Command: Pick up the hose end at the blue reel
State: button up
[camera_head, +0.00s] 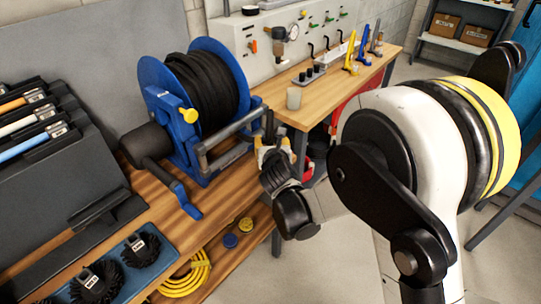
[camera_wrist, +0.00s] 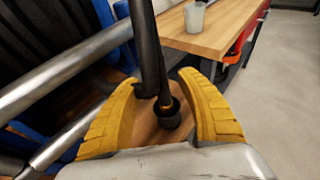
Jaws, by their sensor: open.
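The blue reel (camera_head: 152,82) stands on the wooden bench with black hose (camera_head: 208,88) wound on its drum. In the wrist view the hose end (camera_wrist: 167,112) is a dark tube with a wider black, ring-shaped tip. It hangs down from the top of the picture, between the two yellow finger pads of my gripper (camera_wrist: 160,88). The pads are spread apart, with visible gaps to the hose on both sides. In the head view my gripper (camera_head: 270,150) is beside the reel's right front, by its grey rollers; the hose end is hard to make out there.
Grey metal bars (camera_wrist: 60,75) of the reel frame run close to the left finger. A wooden table (camera_head: 325,85) with a whitish cup (camera_head: 293,98) stands behind. Round brushes (camera_head: 141,248) lie in a blue tray at front left. Floor on the right is free.

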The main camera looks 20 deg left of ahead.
jog(key=shift+x, duration=1.1)
grip_shut()
jog(key=shift+r, duration=0.15)
